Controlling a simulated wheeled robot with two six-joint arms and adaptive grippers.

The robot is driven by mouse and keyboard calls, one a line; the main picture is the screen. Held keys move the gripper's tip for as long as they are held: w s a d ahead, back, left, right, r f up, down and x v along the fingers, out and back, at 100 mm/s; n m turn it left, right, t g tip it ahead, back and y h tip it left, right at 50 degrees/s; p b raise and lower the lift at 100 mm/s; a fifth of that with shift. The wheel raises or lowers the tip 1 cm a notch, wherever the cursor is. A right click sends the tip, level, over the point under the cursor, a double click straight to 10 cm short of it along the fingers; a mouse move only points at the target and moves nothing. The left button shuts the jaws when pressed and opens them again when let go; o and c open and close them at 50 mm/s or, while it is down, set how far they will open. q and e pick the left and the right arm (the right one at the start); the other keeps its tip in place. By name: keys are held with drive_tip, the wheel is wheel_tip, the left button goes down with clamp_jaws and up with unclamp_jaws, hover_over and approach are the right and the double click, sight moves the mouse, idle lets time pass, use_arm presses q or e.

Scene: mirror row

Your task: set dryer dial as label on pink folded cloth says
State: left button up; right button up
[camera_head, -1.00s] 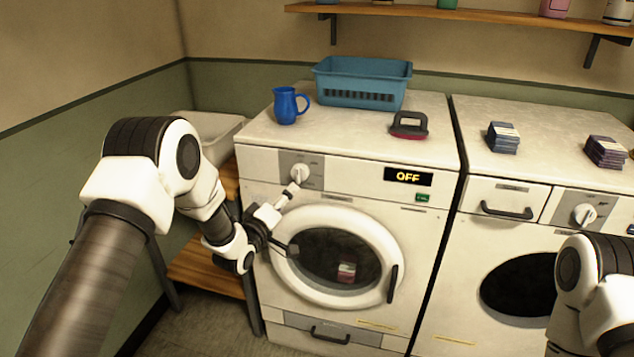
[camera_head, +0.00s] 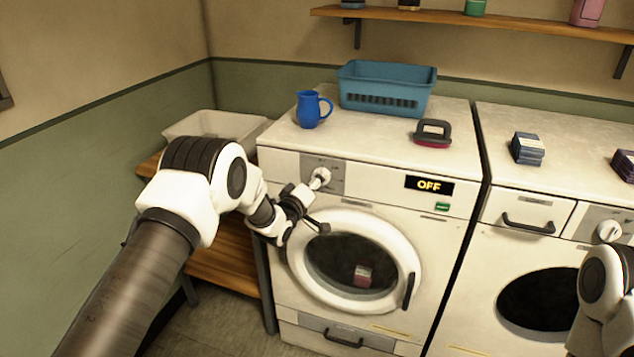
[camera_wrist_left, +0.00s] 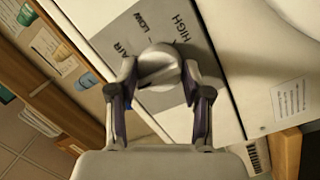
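The left machine's dial (camera_head: 320,178) is a pale knob on a grey plate; in the left wrist view the dial (camera_wrist_left: 160,66) has AIR, LOW and HIGH around it. Its pointing is unclear. My left gripper (camera_head: 311,185) is at the dial; in the wrist view its fingers (camera_wrist_left: 159,72) lie against both sides of the knob, apparently closed on it. The display (camera_head: 429,185) reads OFF. A small pinkish-red item with a pale patch (camera_head: 363,276) shows behind the round door glass, possibly the cloth; its label is unreadable. My right gripper is out of view.
Folded blue (camera_head: 527,148) and purplish (camera_head: 624,165) stacks lie on the right machine. A wooden side shelf (camera_head: 222,256) is close to my left arm.

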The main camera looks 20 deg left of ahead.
use_arm(q)
drive_tip(key=shift+m, duration=0.3)
drive_tip(key=shift+d+r+m+g+y+b, duration=0.1)
drive_tip(key=shift+m+y+b, duration=1.15)
drive_tip(key=shift+m, duration=3.1)
drive_tip(key=shift+d+r+m+g+y+b, duration=0.1)
drive_tip(key=shift+m+y+b, duration=0.2)
drive_tip(key=shift+m+b, duration=2.95)
drive_tip(key=shift+d+m+g+y+b, duration=0.1)
drive_tip(key=shift+m+y+b, duration=0.6)
drive_tip(key=shift+m, duration=4.7)
drive_tip(key=o, duration=1.2)
